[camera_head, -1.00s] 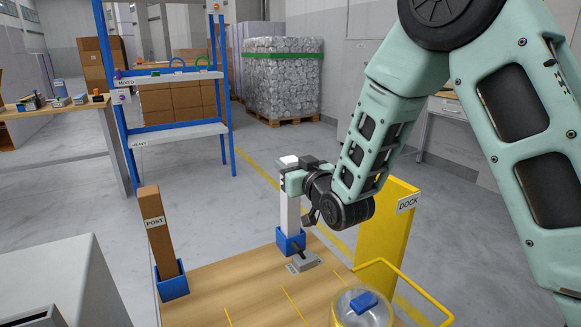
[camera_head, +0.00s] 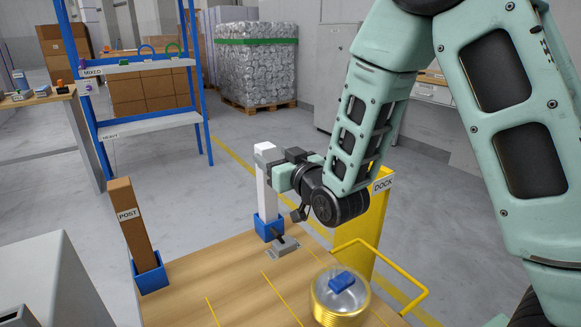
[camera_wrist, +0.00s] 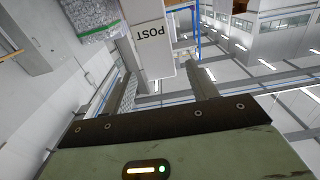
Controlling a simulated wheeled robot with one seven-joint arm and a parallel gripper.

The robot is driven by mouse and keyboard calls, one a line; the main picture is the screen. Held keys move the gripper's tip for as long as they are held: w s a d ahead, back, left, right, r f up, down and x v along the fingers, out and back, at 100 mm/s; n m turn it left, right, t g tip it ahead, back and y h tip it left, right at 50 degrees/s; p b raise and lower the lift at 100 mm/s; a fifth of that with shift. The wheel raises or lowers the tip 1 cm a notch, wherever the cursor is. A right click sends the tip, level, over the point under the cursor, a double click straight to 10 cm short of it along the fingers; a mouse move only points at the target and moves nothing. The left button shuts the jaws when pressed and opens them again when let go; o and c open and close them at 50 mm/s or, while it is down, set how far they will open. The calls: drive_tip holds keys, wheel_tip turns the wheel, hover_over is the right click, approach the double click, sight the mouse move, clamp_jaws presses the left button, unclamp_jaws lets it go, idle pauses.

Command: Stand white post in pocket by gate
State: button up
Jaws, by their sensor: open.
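The white post (camera_head: 265,200) stands upright with its foot in a blue pocket (camera_head: 267,229) at the far edge of the wooden table. A small grey fitting with a dark handle (camera_head: 284,248), perhaps the gate, sits just in front of that pocket. My gripper (camera_head: 276,173) is open at the post's upper part, coming from the right. In the wrist view, the post (camera_wrist: 148,42), with its POST label upside down, shows between and beyond the two spread fingers (camera_wrist: 166,88). Whether a finger touches it I cannot tell.
A brown post (camera_head: 131,228) stands in another blue pocket (camera_head: 152,278) at the table's left. A yellow DOCK panel (camera_head: 376,222) and yellow rail (camera_head: 395,277) flank the right. The table (camera_head: 225,270) between is clear.

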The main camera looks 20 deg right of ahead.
drive_tip(key=shift+s+d+f+b, duration=0.1)
drive_tip(key=shift+s+b, duration=0.2)
drive_tip(key=shift+s, duration=0.1)
drive_tip(key=shift+s+d+f+b, duration=0.1)
drive_tip(key=shift+s+b, duration=0.2)
drive_tip(key=shift+s, duration=0.1)
drive_tip(key=shift+s+d+r+b, duration=0.15)
drive_tip(key=shift+s+b, duration=0.75)
drive_tip(key=shift+b, duration=1.5)
drive_tip(key=shift+s+d+f+b, duration=0.15)
drive_tip(key=shift+s+b, duration=0.8)
drive_tip(key=shift+b, duration=1.4)
drive_tip(key=shift+s+d+r+b, duration=0.2)
drive_tip(key=shift+s+b, duration=0.7)
drive_tip(key=shift+b, duration=1.5)
